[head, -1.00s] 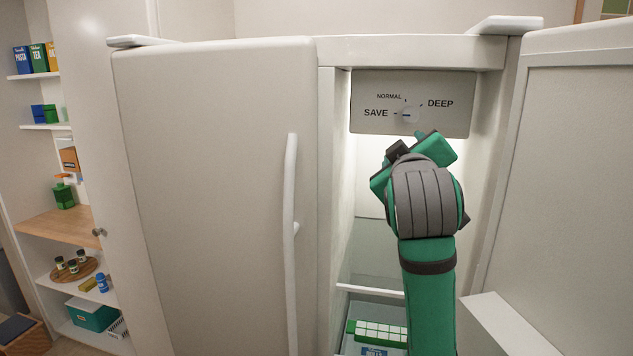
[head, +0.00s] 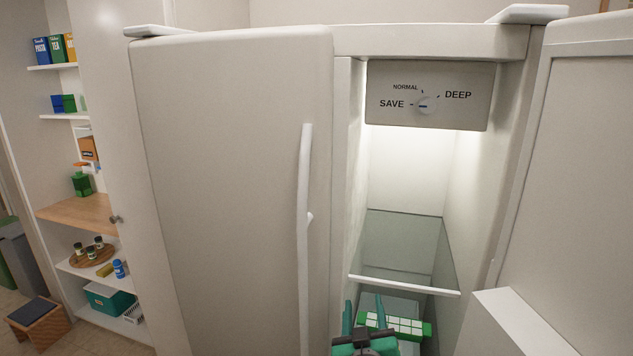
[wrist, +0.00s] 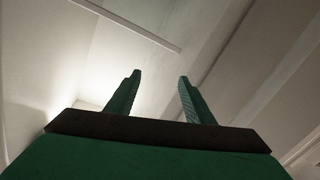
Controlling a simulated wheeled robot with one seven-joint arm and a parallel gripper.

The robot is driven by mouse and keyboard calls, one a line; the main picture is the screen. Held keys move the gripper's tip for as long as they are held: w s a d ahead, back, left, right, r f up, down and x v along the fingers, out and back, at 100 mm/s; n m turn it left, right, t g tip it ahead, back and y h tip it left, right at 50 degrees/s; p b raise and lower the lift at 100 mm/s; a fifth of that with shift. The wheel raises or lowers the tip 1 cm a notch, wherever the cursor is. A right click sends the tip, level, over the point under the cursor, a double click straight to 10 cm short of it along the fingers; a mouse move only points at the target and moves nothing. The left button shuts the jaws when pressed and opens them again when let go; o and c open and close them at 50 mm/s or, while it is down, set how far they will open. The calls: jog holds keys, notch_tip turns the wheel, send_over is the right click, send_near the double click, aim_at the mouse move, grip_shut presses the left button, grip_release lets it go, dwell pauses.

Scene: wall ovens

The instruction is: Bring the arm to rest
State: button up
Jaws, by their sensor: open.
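My gripper (head: 363,312) is low in the head view, at the bottom edge, in front of the open fridge compartment. Its two green fingers stand apart with nothing between them. They also show spread and empty in the wrist view (wrist: 157,95), pointing toward pale inner walls. The rest of my arm is mostly below the frame. The control dial (head: 425,103) sits on a grey panel (head: 465,112) marked SAVE, NORMAL and DEEP. The dial's blue mark points left, toward SAVE. My gripper is well below the dial and apart from it.
The right fridge door (head: 590,180) stands open; the left door (head: 235,190) is shut. A shelf edge (head: 405,286) crosses the lit compartment, with a green-and-white tray (head: 408,327) below. Pantry shelves (head: 80,212) and a step stool (head: 38,316) are at the left.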

jog(key=s+a+f+m, duration=0.1)
jog(key=s+a+f, duration=0.3)
jog(key=s+f, duration=0.7)
jog(key=s+a+f+m, duration=0.1)
jog(key=s+a+f, duration=0.3)
jog(key=s+f, duration=0.65)
jog(key=s+a+g+y, duration=0.1)
jog(key=s+a+y, duration=0.1)
jog(key=s, duration=2.5)
jog(key=shift+a+r+g, duration=0.15)
jog(key=shift+a+g, duration=0.25)
jog(key=shift+a, duration=0.15)
jog(key=c, duration=0.4)
jog(key=shift+a, duration=0.1)
jog(key=shift+s, duration=0.1)
